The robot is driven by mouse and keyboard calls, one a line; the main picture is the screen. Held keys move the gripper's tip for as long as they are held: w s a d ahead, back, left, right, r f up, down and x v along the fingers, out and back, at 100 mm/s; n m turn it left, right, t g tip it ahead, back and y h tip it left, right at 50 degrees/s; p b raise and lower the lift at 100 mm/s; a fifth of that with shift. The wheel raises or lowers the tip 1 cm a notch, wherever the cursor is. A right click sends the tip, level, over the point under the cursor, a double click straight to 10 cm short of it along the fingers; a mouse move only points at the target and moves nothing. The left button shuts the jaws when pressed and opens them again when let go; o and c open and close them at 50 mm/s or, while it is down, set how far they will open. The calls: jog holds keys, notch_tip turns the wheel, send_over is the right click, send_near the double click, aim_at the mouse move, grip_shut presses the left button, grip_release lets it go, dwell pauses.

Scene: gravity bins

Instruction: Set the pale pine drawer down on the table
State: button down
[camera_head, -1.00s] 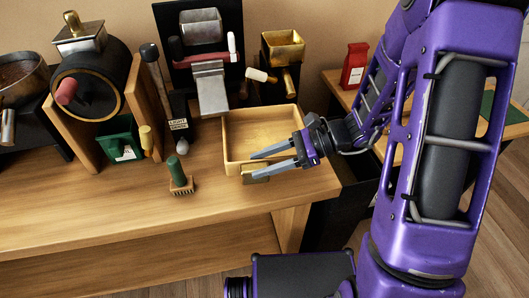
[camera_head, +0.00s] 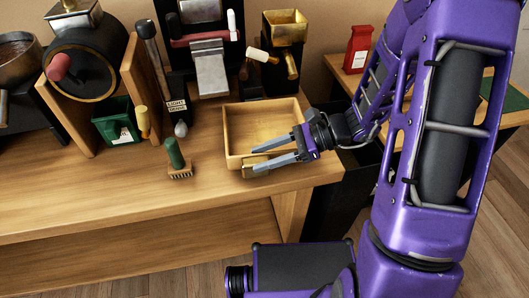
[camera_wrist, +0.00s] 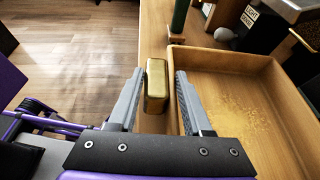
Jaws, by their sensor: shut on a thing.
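The pale pine drawer (camera_head: 232,138) is an open-topped tray with a thin scatter of tan grounds on its floor. It is over the right part of the wooden table (camera_head: 90,190). It looks about level and low; I cannot tell whether its underside touches the tabletop. My gripper (camera_head: 254,161) reaches in from the right at its front side. In the wrist view, my gripper (camera_wrist: 159,75) is shut on the drawer's brass pull (camera_wrist: 156,85), one finger passing between the pull and the front wall. The drawer's wall (camera_wrist: 205,100) is right of the fingers.
A green-handled brush (camera_head: 176,160) stands left of the drawer. Behind are a black grinder with a silver chute (camera_head: 210,75), a brass hopper (camera_head: 284,30) and a green bin (camera_head: 117,124). A red bag (camera_head: 357,50) stands on a side table. The table's front-left stretch is clear.

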jog(key=shift+f+b, duration=0.35)
jog(key=shift+f, duration=0.5)
jog(key=shift+f+b, duration=0.35)
jog(key=shift+f, duration=0.1)
jog(key=c, duration=0.6)
grip_release()
jog(key=shift+o, duration=0.2)
jog(key=shift+s, duration=0.2)
jog(key=shift+w+d+r+p, duration=0.1)
jog(key=shift+d+p, duration=0.2)
jog(key=shift+d, duration=0.05)
jog(key=shift+w+p+v, duration=0.2)
jog(key=shift+p+v, duration=0.25)
jog(key=shift+v, duration=0.55)
jog(key=shift+w+p+v, duration=0.2)
jog(key=shift+p+v, duration=0.2)
jog(key=shift+v, duration=0.6)
jog(key=shift+w+p+v, duration=0.2)
jog(key=shift+p+v, duration=0.25)
jog(key=shift+v, duration=0.55)
jog(key=shift+r, duration=0.1)
